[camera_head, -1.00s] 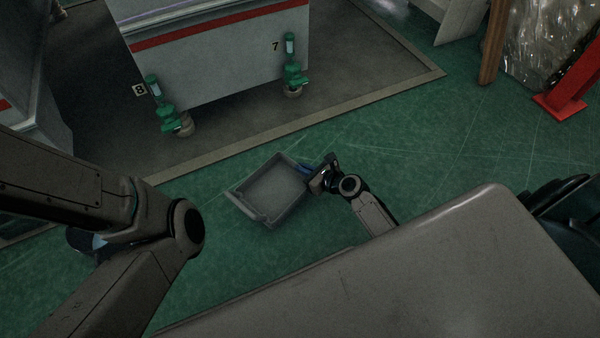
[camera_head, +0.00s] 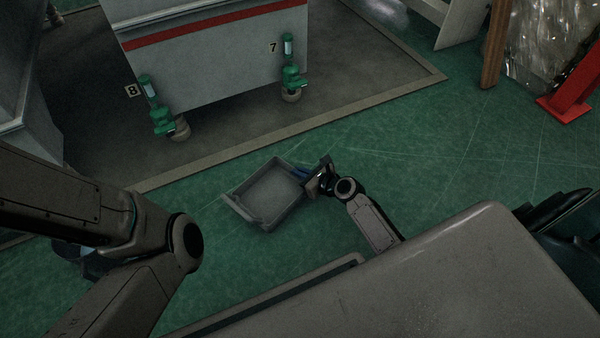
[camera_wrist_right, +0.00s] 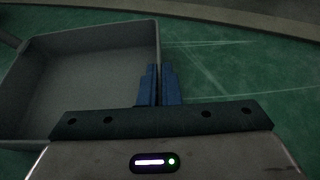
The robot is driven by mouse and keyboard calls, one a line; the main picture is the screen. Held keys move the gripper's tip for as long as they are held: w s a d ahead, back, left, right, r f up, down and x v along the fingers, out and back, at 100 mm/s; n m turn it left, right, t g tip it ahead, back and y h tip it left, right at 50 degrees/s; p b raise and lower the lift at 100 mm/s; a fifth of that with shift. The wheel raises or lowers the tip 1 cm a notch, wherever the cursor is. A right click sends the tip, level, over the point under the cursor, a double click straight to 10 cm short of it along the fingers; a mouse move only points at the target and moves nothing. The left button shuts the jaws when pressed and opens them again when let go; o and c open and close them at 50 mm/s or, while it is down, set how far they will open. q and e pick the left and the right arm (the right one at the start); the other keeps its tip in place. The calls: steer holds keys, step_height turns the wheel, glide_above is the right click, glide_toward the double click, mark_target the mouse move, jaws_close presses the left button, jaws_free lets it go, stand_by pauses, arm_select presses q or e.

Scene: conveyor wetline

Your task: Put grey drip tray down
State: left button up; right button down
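The grey drip tray (camera_head: 246,220) is a shallow open box over the green floor, in the middle of the head view. In the right wrist view the tray (camera_wrist_right: 75,88) fills the left side and looks empty. My right gripper (camera_head: 307,174) is at the tray's right side. Its blue fingers (camera_wrist_right: 159,85) are closed on either side of the tray's wall. The tray looks about level and close to the floor; I cannot tell whether it touches it.
A pale machine with a red stripe (camera_head: 215,65) stands behind on green feet marked 7 and 8. A raised border (camera_head: 290,128) edges the dark floor under it. Green floor (camera_head: 440,150) is clear to the right. A red stand (camera_head: 570,90) is at far right.

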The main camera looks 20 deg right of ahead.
steer(key=c, duration=1.6)
jaws_free()
steer(key=shift+f, duration=0.15)
steer(key=shift+c, duration=0.2)
steer(key=shift+r, duration=0.2)
steer(key=p+v, duration=0.5)
steer(key=v, duration=0.5)
steer(key=shift+s+d+r, duration=0.1)
steer(key=shift+s+r, duration=0.05)
steer(key=shift+s, duration=0.05)
steer(key=shift+s+d+r, duration=0.2)
steer(key=shift+s+d, duration=0.1)
steer(key=shift+s, duration=0.35)
